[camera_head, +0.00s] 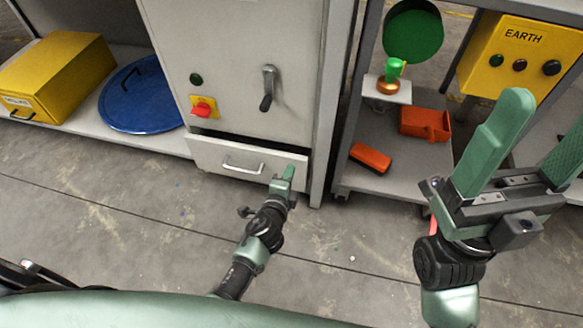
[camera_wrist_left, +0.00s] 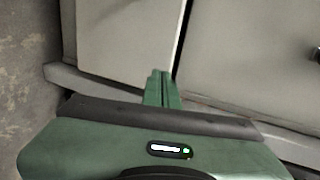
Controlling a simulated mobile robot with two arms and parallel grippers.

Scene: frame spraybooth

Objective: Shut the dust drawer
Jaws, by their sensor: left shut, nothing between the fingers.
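The dust drawer (camera_head: 225,160) is the pale grey front with a silver bar handle (camera_head: 243,168) at the bottom of the grey cabinet. It stands a little out, with a dark gap along its top edge. My left gripper (camera_head: 289,172) is shut and empty, with its green fingertips at the right end of the drawer front, right of the handle. I cannot tell whether they touch it. In the left wrist view the closed fingers (camera_wrist_left: 161,76) point at pale grey panels. My right gripper (camera_head: 546,125) is open and empty, raised at the right.
The cabinet (camera_head: 235,65) carries a red knob (camera_head: 203,107) and a dark lever (camera_head: 267,88). A yellow box (camera_head: 60,70) and blue lid (camera_head: 140,98) lie on the left shelf. An open rack with orange items (camera_head: 371,157) stands right. The floor in front is clear.

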